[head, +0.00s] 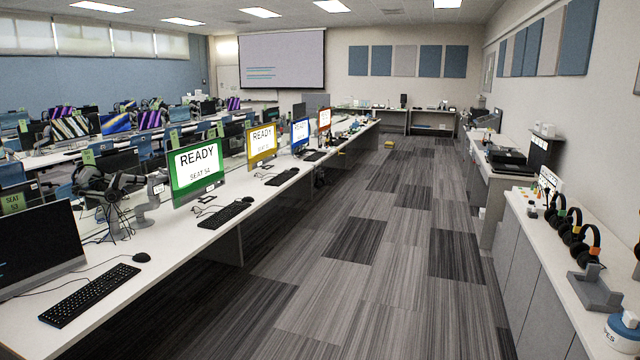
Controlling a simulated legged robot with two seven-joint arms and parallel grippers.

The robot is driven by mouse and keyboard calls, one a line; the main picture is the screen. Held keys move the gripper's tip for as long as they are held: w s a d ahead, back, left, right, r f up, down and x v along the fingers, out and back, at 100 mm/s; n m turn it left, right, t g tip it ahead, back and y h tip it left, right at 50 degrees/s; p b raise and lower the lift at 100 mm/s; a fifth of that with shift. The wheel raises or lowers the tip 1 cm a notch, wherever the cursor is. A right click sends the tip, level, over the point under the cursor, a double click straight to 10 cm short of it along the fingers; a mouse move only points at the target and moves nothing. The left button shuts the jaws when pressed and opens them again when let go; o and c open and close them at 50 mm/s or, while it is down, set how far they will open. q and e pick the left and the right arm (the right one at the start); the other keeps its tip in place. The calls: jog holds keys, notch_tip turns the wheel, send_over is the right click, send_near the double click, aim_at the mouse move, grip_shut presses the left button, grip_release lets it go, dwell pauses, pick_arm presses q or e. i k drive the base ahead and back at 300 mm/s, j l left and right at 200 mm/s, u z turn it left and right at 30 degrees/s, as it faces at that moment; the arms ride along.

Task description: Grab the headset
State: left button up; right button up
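Several black headsets stand in a row on the white counter at the right of the head view. The nearest headset (587,245) has an orange part on its band and sits just behind an empty-looking grey stand (596,289). Behind it are another headset with an orange mark (572,226) and one with a green mark (558,210). A dark headset-like shape (108,190) also hangs at a stand on the long left desk, but its outline is cluttered. Neither of my grippers shows in the head view.
The right counter (545,235) also holds a blue and white tub (622,332) at its near end. The long left desk (175,240) carries monitors, a keyboard (90,295) and a mouse (142,257). The carpeted aisle (390,270) between them is clear.

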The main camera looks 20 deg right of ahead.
aim_at(319, 183)
jog(key=i+l+z, duration=0.3)
jog(key=i, duration=0.8)
jog(key=i+z, duration=0.35)
jog(key=i, duration=3.5)
jog(key=i+l+u, duration=0.1)
jog(key=i, duration=1.3)
jog(key=i+l, duration=0.15)
jog(key=i, duration=1.2)
jog(key=i+l+u, duration=0.15)
jog(key=i+u, duration=0.3)
jog(key=i+l+u, duration=0.45)
jog(key=i, duration=0.15)
jog(key=i+l+u, duration=0.45)
jog(key=j, duration=0.1)
